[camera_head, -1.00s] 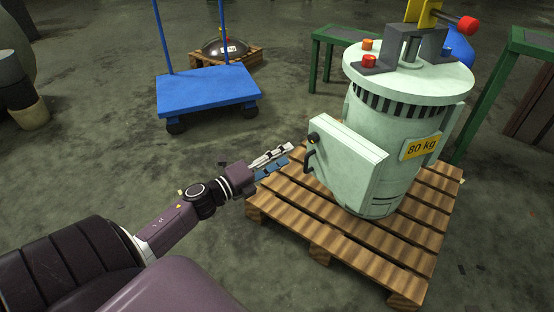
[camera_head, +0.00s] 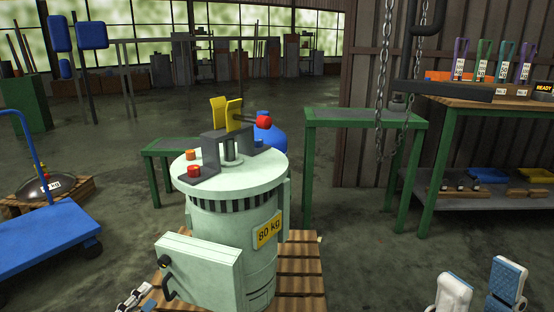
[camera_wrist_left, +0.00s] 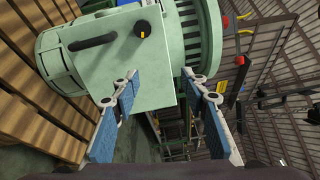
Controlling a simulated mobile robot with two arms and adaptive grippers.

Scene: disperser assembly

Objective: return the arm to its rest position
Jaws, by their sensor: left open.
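My left gripper (camera_head: 135,298) shows only in part at the bottom edge of the head view, beside the front box of the pale green disperser (camera_head: 237,215). In the left wrist view, its two blue-padded fingers (camera_wrist_left: 163,98) stand wide apart with nothing between them. The disperser's box (camera_wrist_left: 125,60), with its black handle and knob, lies beyond the fingertips, and I see no contact. My right gripper (camera_head: 482,288) is at the bottom right of the head view, its two fingers spread apart and empty. The arms behind both grippers are out of the head view.
The disperser stands on a wooden pallet (camera_head: 301,277). A blue cart (camera_head: 45,238) is at the left. A green table (camera_head: 365,119) and a workbench (camera_head: 455,103) with coloured tools stand at the right. Chains (camera_head: 385,75) hang there. Open floor lies right of the pallet.

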